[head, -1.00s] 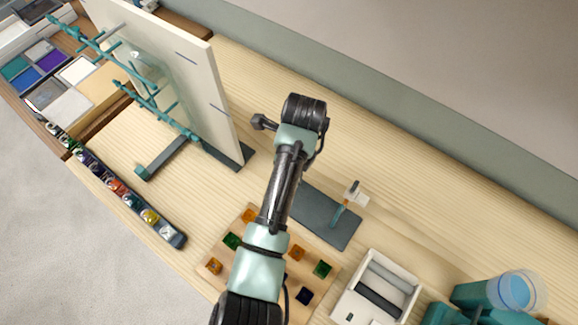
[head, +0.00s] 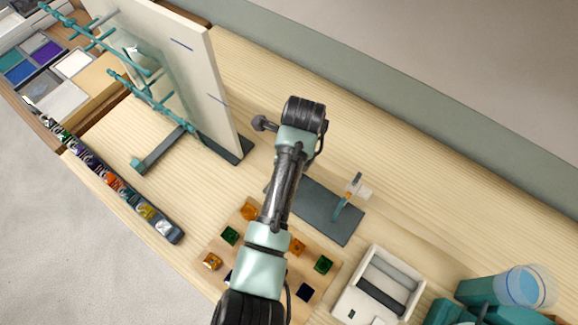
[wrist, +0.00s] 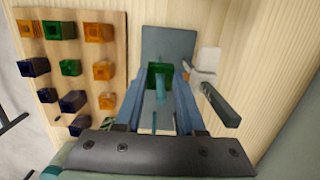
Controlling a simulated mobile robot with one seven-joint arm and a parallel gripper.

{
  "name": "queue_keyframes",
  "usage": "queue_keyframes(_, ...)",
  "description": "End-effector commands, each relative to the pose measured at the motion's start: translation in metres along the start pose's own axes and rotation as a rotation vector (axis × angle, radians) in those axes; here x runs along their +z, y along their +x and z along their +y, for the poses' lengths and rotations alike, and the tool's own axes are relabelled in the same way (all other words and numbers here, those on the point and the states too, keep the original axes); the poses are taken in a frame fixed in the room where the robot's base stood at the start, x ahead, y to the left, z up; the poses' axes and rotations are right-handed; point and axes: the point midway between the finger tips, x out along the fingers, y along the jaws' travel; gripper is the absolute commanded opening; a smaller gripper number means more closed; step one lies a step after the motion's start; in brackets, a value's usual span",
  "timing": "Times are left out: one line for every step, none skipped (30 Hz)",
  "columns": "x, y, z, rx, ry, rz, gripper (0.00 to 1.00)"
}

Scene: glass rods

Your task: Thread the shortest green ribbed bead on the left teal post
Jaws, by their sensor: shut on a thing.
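In the wrist view my gripper (wrist: 160,80) is shut on a green bead (wrist: 155,70) over the grey base plate (wrist: 172,42). A teal post (wrist: 160,92) shows between the fingers, close to the bead. I cannot tell whether the bead is around it. Another teal post (head: 341,208) stands on the plate's right side in the head view, with an orange band near its top. In the head view my forearm hides my gripper, the held bead and the plate's left part. The bead's ribs are not clear.
A wooden board (wrist: 84,105) with several orange, green and dark blue beads lies left of my gripper in the wrist view. A white tray (head: 345,299) is right of the board in the head view. A tall pale panel (head: 215,95) stands at the left.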

Motion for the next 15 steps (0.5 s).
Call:
queue_keyframes(-0.0004,0.0018,-0.0001,0.000,0.000,0.000,0.00)
queue_keyframes(-0.0004,0.0018,-0.0001,0.000,0.000,0.000,0.00)
queue_keyframes(-0.0004,0.0017,-0.0001,0.000,0.000,0.000,0.00)
queue_keyframes(-0.0004,0.0016,-0.0001,0.000,0.000,0.000,0.00)
queue_keyframes(-0.0004,0.0014,-0.0001,0.000,0.001,0.000,0.00)
queue_keyframes(-0.0003,0.0014,-0.0001,0.000,0.001,0.000,0.00)
queue_keyframes(-0.0003,0.0014,-0.0001,0.000,0.000,0.000,0.00)
queue_keyframes(-0.0004,0.0013,-0.0001,0.000,0.001,0.000,0.00)
queue_keyframes(-0.0003,0.0013,-0.0001,0.000,0.000,0.000,0.00)
queue_keyframes(-0.0003,0.0013,-0.0001,0.000,0.000,0.000,0.00)
queue_keyframes(-0.0003,0.0013,-0.0001,0.000,0.000,0.000,0.00)
queue_keyframes(-0.0003,0.0012,-0.0001,0.000,0.000,0.000,0.00)
queue_keyframes(-0.0003,0.0012,-0.0001,0.000,0.000,0.000,0.00)
queue_keyframes(-0.0002,0.0012,0.0000,0.000,0.000,0.000,0.00)
queue_keyframes(-0.0002,0.0012,0.0000,0.000,0.000,0.000,0.44)
